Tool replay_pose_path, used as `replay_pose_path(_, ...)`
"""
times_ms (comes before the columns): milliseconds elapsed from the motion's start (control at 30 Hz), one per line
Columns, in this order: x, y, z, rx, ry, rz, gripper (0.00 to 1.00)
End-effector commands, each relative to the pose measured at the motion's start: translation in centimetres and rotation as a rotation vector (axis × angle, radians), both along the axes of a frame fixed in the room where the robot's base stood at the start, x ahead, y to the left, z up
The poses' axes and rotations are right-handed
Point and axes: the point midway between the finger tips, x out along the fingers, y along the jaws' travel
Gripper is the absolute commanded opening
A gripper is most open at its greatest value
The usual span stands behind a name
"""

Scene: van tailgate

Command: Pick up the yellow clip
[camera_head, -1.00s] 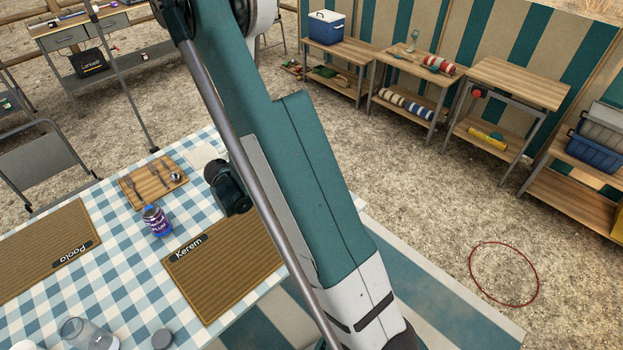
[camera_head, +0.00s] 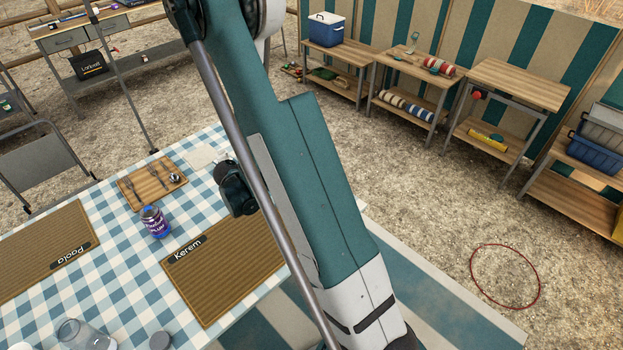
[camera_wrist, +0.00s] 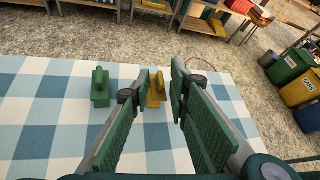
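In the wrist view the yellow clip (camera_wrist: 156,90) stands upright on the blue-and-white checked tablecloth, with a narrow grip rising from a wider base. A similar green clip (camera_wrist: 100,88) stands to its left. My gripper (camera_wrist: 160,78) is open, its two green-padded fingers pointing towards the clips. The yellow clip shows in the gap between the fingertips, nearer the left one, which partly covers its left side. I cannot tell how far ahead of the fingertips it is. In the head view my arm covers that part of the table, and neither clip shows.
The checked table (camera_head: 115,225) also holds a wooden board with cutlery (camera_head: 150,182), a purple-labelled jar (camera_head: 155,222), woven placemats (camera_head: 222,285) and a glass jar (camera_head: 85,335). Shelves (camera_wrist: 220,28) and bins (camera_wrist: 288,68) stand beyond the table. The cloth right of the yellow clip is clear.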

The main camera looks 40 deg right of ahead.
Motion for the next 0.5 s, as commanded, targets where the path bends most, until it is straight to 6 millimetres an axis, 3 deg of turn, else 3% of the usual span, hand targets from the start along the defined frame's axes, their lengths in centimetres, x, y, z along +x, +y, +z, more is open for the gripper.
replay_pose_path(100,0.00,0.00,0.00,0.000,0.000,0.000,0.07)
replay_pose_path(500,0.01,0.01,0.10,0.000,0.000,0.000,0.06)
